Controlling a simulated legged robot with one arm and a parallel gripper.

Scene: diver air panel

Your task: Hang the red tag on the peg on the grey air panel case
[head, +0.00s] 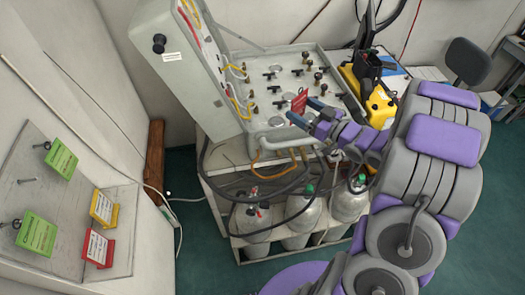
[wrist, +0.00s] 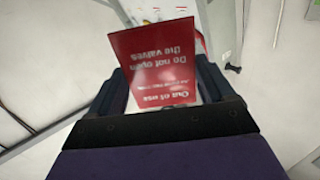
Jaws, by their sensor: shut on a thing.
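The red tag (head: 299,102) is held in my gripper (head: 304,113), above the open grey air panel case (head: 258,128). In the wrist view the red tag (wrist: 155,62) stands between the two dark fingers of my gripper (wrist: 163,85), its white lettering upside down. A black peg with a round end (head: 159,43) sticks out of the side of the raised case lid, above a small white label. It lies well left of my gripper and bears no tag. A dark peg-like part (wrist: 233,68) also shows right of the tag in the wrist view.
A board (head: 45,148) at left carries pegs with green tags, plus a yellow tag (head: 104,208) and another red tag (head: 97,249). Gas cylinders (head: 250,222) and hoses sit below the case. A yellow-black device (head: 372,100) stands right of it.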

